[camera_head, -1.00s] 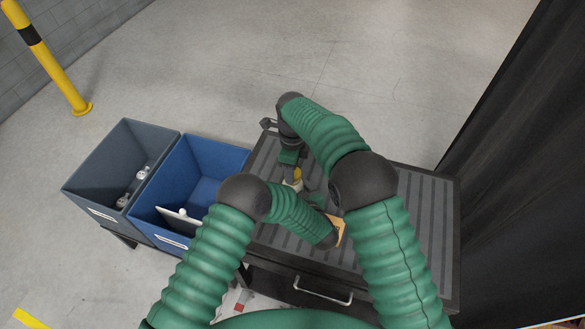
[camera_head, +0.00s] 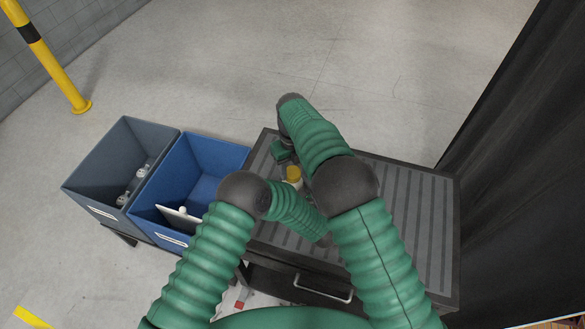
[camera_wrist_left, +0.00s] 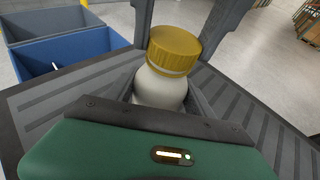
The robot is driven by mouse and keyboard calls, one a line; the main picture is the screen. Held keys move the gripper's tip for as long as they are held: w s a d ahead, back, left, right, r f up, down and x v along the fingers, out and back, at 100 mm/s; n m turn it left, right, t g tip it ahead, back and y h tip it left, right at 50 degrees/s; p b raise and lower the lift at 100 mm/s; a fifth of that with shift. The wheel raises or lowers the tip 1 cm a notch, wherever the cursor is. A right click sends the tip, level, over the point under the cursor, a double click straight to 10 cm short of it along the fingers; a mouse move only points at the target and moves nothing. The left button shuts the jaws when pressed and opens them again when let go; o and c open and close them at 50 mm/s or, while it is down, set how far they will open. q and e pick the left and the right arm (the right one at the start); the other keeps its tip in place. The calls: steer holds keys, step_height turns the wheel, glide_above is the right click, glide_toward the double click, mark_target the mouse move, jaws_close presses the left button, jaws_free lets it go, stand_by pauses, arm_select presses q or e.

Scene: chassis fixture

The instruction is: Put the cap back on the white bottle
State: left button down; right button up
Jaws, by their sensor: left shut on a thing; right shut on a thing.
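The white bottle (camera_wrist_left: 160,87) stands upright in the left wrist view, with the yellow cap (camera_wrist_left: 174,47) at its top. I cannot tell whether the cap is fully seated. In the head view the cap (camera_head: 294,173) shows above the cart, between my arms. My left gripper (camera_wrist_left: 165,95) is shut on the bottle's body, one finger on each side. My right gripper (camera_head: 285,160) comes from the far side; its dark fingers flank the cap in the left wrist view and are shut on it. In the head view the left fingers are hidden.
The ribbed dark cart top (camera_head: 425,215) is clear on the right. A blue bin (camera_head: 215,155) holding a white item and a grey bin (camera_head: 100,160) with small items stand to the left. A yellow post (camera_head: 50,60) is at the far left.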

steer(key=o, duration=1.3)
steer(key=shift+r, duration=2.3)
steer(key=shift+c, duration=0.5)
